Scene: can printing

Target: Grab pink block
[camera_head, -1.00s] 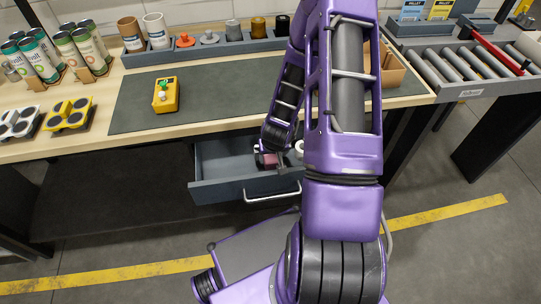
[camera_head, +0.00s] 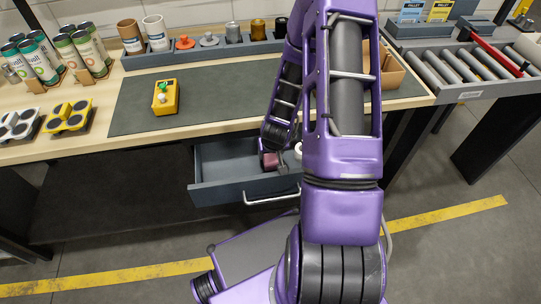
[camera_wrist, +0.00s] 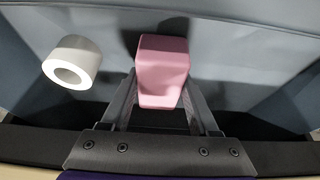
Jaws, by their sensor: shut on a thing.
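The pink block (camera_wrist: 163,72) sits between the two fingers of my gripper (camera_wrist: 162,92) in the wrist view. My gripper is shut on it, with a finger on each side. In the head view the block (camera_head: 270,160) shows small, inside the open drawer (camera_head: 222,186) under the table. My gripper in that view (camera_head: 271,156) is mostly hidden behind my arm. I cannot tell whether the block touches the drawer floor.
A white roll (camera_wrist: 72,62) lies in the drawer to the left of the block in the wrist view. The drawer walls are close around my gripper. A yellow button box (camera_head: 165,97) stands on the dark mat (camera_head: 215,100) above.

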